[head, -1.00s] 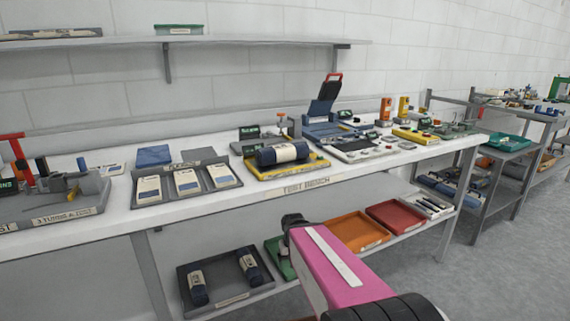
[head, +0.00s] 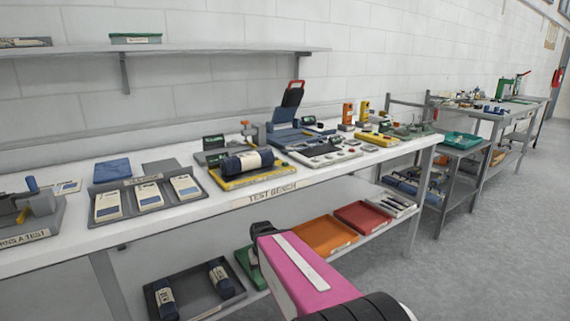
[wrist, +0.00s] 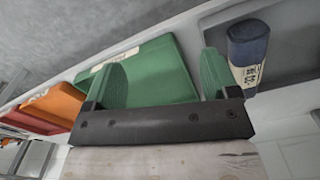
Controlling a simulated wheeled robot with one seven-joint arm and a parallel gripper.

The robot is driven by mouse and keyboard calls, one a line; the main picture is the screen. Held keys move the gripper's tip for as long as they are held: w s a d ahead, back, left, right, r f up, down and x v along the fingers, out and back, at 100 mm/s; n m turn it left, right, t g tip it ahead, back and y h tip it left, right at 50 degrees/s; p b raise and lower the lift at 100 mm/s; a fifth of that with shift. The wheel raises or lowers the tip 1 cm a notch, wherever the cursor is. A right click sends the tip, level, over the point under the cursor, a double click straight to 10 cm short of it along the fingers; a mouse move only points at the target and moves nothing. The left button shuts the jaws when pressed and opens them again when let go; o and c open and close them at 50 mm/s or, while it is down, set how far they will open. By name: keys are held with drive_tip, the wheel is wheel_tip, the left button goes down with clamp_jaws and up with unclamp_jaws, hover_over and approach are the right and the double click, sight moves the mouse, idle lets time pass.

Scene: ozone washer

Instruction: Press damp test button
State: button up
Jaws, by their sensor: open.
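The damp test button cannot be singled out; the controls on the bench devices are too small to read. The test bench (head: 215,207) carries a yellow tray (head: 284,168) holding a dark blue roll (head: 235,163), a white panel with small buttons (head: 322,157), and a blue device with a raised lid (head: 291,103). My gripper (wrist: 163,80) is open and empty in the wrist view, its two green fingers apart. It points at the lower shelf, over a green tray (wrist: 165,70). In the head view my pink arm hides most of it, below the bench's front edge.
Orange (head: 326,236) and red (head: 362,217) trays lie on the lower shelf, right of a dark tray (head: 232,300) with two rolls. A tray of three labelled packs (head: 132,182) sits on the bench's left. Grey floor (head: 480,250) is clear at right.

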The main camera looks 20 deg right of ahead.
clamp_jaws()
idle(1.5)
